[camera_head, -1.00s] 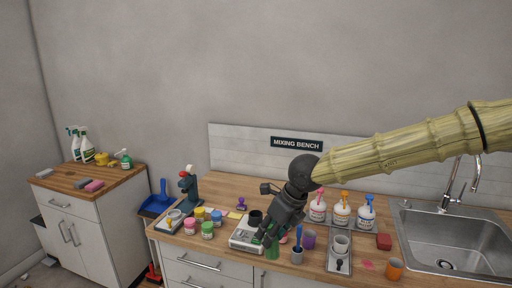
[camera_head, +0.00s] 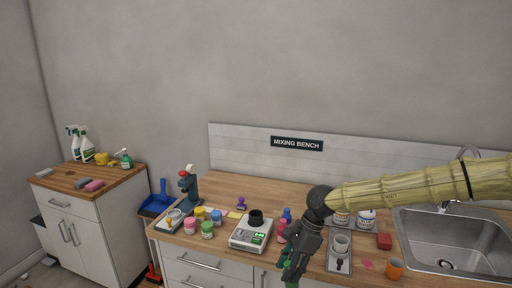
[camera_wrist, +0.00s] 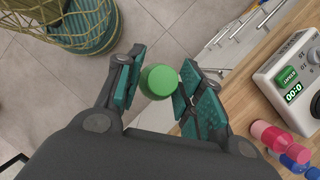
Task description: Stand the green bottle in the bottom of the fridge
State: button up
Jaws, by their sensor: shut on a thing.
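The green bottle shows its round green cap (camera_wrist: 158,81) between the finger pads in the wrist view. My gripper (camera_wrist: 160,84) is shut on it; the fingers touch it on both sides. In the head view my gripper (camera_head: 290,270) hangs at the bench's front edge. A little of the green bottle (camera_head: 291,284) shows below the fingers, at the bottom edge of the picture. Beneath it the wrist view shows grey floor tiles. No fridge is in view.
A sink (camera_head: 450,240) is at the right.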

jog(key=s+d+f+n+g+h, duration=0.1)
jog(key=s+d+f+n, duration=0.3)
jog(key=f+n, duration=0.4)
jog(key=s+d+f+n+g+h, duration=0.1)
jog(key=s+d+f+n+h, duration=0.3)
jog(key=f+n, duration=0.4)
jog(key=shift+f+g, duration=0.2)
jog(key=shift+g, duration=0.1)
jog(key=shift+d, duration=0.15)
